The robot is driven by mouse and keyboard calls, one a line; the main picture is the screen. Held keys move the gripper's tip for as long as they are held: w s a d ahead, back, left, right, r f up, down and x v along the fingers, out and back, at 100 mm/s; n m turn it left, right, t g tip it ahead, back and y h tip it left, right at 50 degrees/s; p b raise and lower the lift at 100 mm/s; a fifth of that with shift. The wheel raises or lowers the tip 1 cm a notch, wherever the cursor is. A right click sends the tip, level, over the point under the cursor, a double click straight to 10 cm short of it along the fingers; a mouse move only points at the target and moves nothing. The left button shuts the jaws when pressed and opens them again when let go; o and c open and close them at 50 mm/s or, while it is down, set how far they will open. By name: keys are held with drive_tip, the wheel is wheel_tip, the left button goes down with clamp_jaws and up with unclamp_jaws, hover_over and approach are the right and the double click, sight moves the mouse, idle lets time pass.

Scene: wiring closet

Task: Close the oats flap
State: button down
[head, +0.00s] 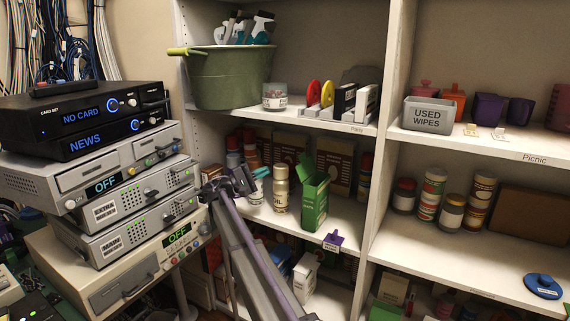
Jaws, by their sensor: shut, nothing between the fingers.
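A green carton (314,196) stands upright on the middle shelf, with its top open and flaps raised. I take it for the oats box, but its lettering is too small to read. One flap sticks up at its upper left. My gripper (250,181) is to the left of the carton and apart from it, shut and empty. A tan jar (281,189) stands between them in the picture. The carton's inside and back are hidden.
A white-capped jar (255,190) is close to my gripper. A purple tag holder (334,240) hangs at the shelf edge before the carton. Brown boxes (340,163) stand behind. Stacked electronics (110,180) fill the left.

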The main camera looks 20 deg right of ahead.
sight(299, 156)
drive_tip(key=p+x, duration=0.2)
drive_tip(key=x, duration=0.6)
drive_tip(key=shift+s+d+r+p, duration=0.1)
drive_tip(key=shift+d+r+p, duration=0.05)
drive_tip(key=shift+d+p, duration=0.25)
drive_tip(key=shift+d, duration=0.6)
drive_tip(key=shift+r, duration=0.1)
drive_tip(key=shift+s+d+r+m+p, duration=0.2)
drive_tip(key=shift+m+p, duration=0.1)
drive_tip(key=shift+p, duration=0.2)
drive_tip(key=shift+a, duration=0.15)
